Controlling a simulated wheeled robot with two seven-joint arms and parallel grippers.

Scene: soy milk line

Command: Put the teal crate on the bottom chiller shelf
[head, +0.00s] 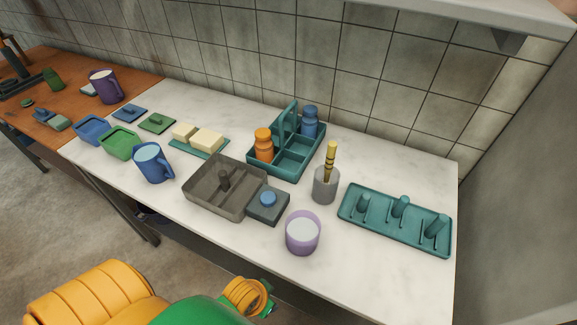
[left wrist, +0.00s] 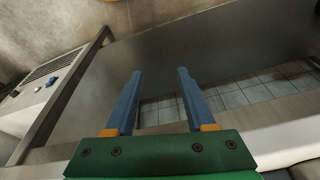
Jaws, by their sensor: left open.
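The teal crate (head: 283,174) stands upright on the white worktop, against the middle of the back in the head view. It is a divided carrier with a raised handle. An orange bottle (head: 264,146) and a blue bottle (head: 309,122) stand in two of its compartments; the front compartments look empty. My left gripper (left wrist: 160,75) shows in the left wrist view with its blue fingers apart and nothing between them. It is away from the crate, facing a grey panel (left wrist: 215,50). My right gripper is not in view. I cannot make out the chiller shelf.
Around the crate on the worktop (head: 390,285) are a grey tray (head: 205,200), a grey pot with a brush (head: 326,187), a lilac cup (head: 303,240), a teal pegged tray (head: 375,226) and a teal board (head: 186,146). The front right worktop is clear. A wall shelf (head: 470,12) overhangs.

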